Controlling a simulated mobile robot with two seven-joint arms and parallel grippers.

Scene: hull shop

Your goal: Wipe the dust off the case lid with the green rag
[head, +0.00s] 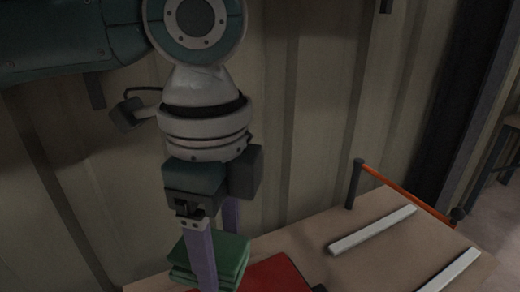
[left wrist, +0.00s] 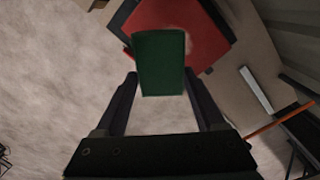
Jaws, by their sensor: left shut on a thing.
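The green rag (head: 236,256) is a folded pad of several layers, held between the fingers of my left gripper (head: 215,250). In the left wrist view the rag (left wrist: 160,62) sits between both fingertips, in front of part of the red case lid (left wrist: 205,42). In the head view the red case lid (head: 275,277) shows only in part at the bottom edge, just right of the rag. I cannot tell whether the rag touches it. My right gripper is not in view.
The case is on a tan bench top (head: 313,243). Two pale strips lie at its right, one of them nearer the middle (head: 372,230). An orange bar (head: 408,194) runs between dark posts at the bench's far edge. A ribbed wall (head: 320,110) stands close behind.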

